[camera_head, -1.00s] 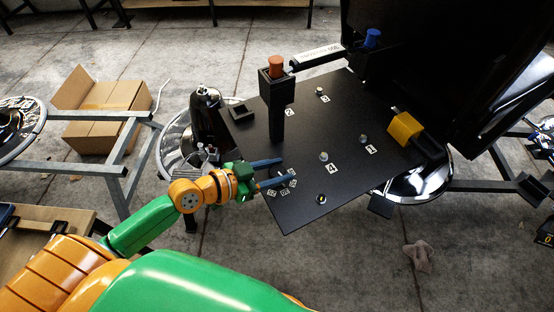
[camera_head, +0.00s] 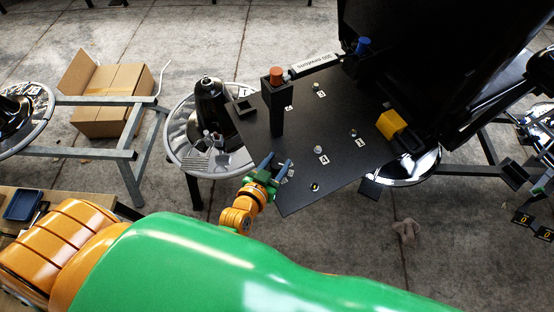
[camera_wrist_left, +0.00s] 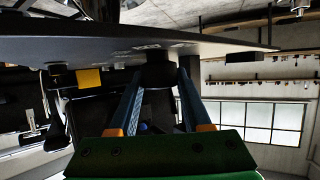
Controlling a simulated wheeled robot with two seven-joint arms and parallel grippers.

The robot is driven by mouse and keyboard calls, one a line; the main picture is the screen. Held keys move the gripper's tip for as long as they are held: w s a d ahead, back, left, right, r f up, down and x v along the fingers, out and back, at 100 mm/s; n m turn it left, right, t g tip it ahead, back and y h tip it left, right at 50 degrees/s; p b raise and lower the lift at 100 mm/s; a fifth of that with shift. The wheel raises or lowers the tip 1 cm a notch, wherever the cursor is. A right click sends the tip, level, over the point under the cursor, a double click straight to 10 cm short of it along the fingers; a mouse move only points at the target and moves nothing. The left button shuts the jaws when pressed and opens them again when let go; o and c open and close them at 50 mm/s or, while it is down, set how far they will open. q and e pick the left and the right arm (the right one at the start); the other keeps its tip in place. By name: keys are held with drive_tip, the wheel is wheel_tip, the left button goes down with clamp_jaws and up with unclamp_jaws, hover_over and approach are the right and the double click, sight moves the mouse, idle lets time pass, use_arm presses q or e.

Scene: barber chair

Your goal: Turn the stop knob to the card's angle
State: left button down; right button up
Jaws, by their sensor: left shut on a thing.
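My left gripper (camera_head: 276,163) reaches up from below to the lower left edge of a black panel (camera_head: 300,192). In the left wrist view, its two blue fingers (camera_wrist_left: 157,85) are closed on both sides of a short dark knob (camera_wrist_left: 158,70) on the panel's face. The fingers hide most of the knob in the head view. I cannot pick out the angle card for certain. My right gripper is not in view.
A black post with an orange cap (camera_head: 277,74) stands on the panel. A blue knob (camera_head: 363,45) and yellow block (camera_head: 391,124) are farther right. Several metal studs stick up from the panel. A round tray (camera_head: 178,152) with metal items is at left. Black cards (camera_head: 521,217) show at far right.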

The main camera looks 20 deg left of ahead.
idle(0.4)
use_arm(q)
drive_tip(key=shift+c, duration=1.8)
unclamp_jaws()
drive_tip(key=v, duration=0.7)
drive_tip(key=shift+b, duration=0.3)
